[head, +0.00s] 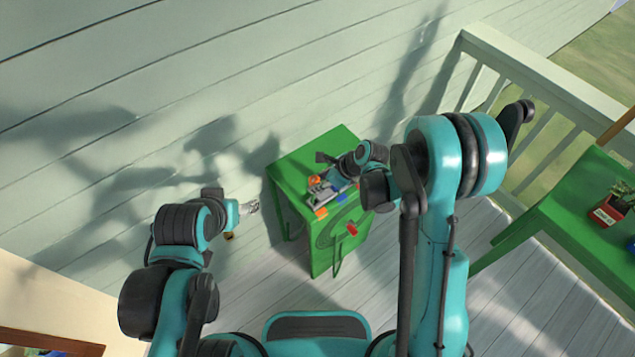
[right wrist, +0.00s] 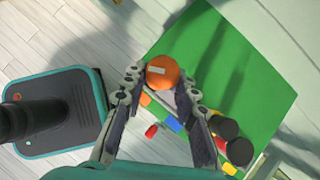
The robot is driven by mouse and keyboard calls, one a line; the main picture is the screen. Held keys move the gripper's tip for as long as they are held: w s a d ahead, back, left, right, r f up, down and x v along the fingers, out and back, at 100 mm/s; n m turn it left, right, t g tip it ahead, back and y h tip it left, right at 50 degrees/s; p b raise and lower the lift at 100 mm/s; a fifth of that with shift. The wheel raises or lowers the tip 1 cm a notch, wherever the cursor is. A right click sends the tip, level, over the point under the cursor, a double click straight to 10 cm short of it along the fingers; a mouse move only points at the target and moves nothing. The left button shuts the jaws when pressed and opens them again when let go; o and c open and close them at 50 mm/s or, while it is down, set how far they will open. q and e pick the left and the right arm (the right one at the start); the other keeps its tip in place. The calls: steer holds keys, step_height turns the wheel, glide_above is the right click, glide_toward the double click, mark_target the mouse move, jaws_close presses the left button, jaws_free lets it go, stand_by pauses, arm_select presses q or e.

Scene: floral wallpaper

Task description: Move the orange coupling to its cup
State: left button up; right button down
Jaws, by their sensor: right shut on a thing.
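The orange coupling (right wrist: 162,71) is a short round piece with a pale mark on its top, between the fingertips of my right gripper (right wrist: 162,84) in the right wrist view. The gripper is shut on it, above the green table. In the head view the right gripper (head: 322,188) is over the table, with orange (head: 315,181) at its tips. Another orange piece (head: 320,212) lies on the table's near part. I cannot make out which cup belongs to the coupling. My left gripper (head: 250,207) is left of the table, apart from it; its jaws are too small to read.
Two dark round shapes (right wrist: 228,128) show at the right in the right wrist view. A second green table (head: 565,205) with a potted plant stands right, by a railing. A wall is behind.

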steer(key=shift+f+b, duration=2.75)
steer(key=shift+f, duration=0.2)
steer(key=shift+b, duration=0.55)
steer(key=shift+f, duration=0.15)
steer(key=shift+f+b, duration=0.35)
steer(key=shift+b, duration=0.2)
steer(key=shift+f+b, duration=1)
steer(key=shift+b, duration=0.05)
steer(key=c, duration=1.1)
jaws_free()
steer(key=v, duration=1.2)
steer(key=shift+d, duration=0.1)
